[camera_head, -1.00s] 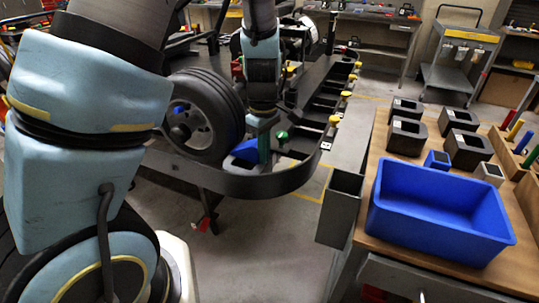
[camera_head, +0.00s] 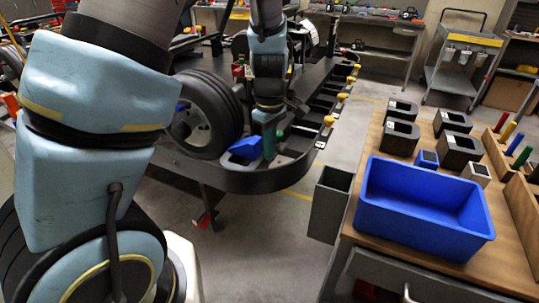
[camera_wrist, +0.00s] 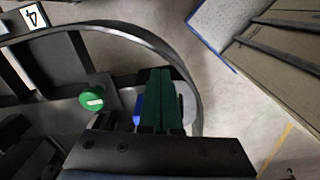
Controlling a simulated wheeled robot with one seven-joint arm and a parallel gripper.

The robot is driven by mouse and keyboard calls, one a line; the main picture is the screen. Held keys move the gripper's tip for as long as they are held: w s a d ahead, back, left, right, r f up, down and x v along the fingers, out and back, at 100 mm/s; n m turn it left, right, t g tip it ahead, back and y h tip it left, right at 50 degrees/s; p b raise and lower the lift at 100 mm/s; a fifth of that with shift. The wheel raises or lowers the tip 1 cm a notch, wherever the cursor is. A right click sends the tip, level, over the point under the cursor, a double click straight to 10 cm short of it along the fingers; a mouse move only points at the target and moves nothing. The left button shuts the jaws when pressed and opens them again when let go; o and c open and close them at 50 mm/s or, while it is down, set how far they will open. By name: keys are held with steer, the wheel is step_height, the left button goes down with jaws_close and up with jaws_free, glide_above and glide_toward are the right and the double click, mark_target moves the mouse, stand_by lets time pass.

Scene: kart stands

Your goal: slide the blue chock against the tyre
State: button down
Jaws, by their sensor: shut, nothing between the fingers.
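The blue chock (camera_head: 246,147) lies on the kart's dark front tray, just right of the lower part of the black tyre (camera_head: 226,108). From this angle I cannot tell whether chock and tyre touch. My gripper (camera_head: 270,140) points down with its green fingers on the chock's right side, the side away from the tyre. The fingers are shut and empty. In the wrist view the fingers (camera_wrist: 160,100) are close together, and only a strip of the chock (camera_wrist: 139,108) shows beside them. The tyre does not show clearly there.
A green knob (camera_wrist: 92,97) stands on the kart close to my fingers. The curved black bumper rim (camera_head: 262,184) runs around the front. To the right is a wooden-topped bench with a blue bin (camera_head: 421,207) and several dark blocks.

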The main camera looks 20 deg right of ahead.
step_height(320, 180, up, 8)
steer(key=shift+s+b, duration=0.2)
steer(key=shift+b, duration=0.15)
steer(key=c, duration=1.6)
jaws_free()
steer(key=shift+d, duration=0.1)
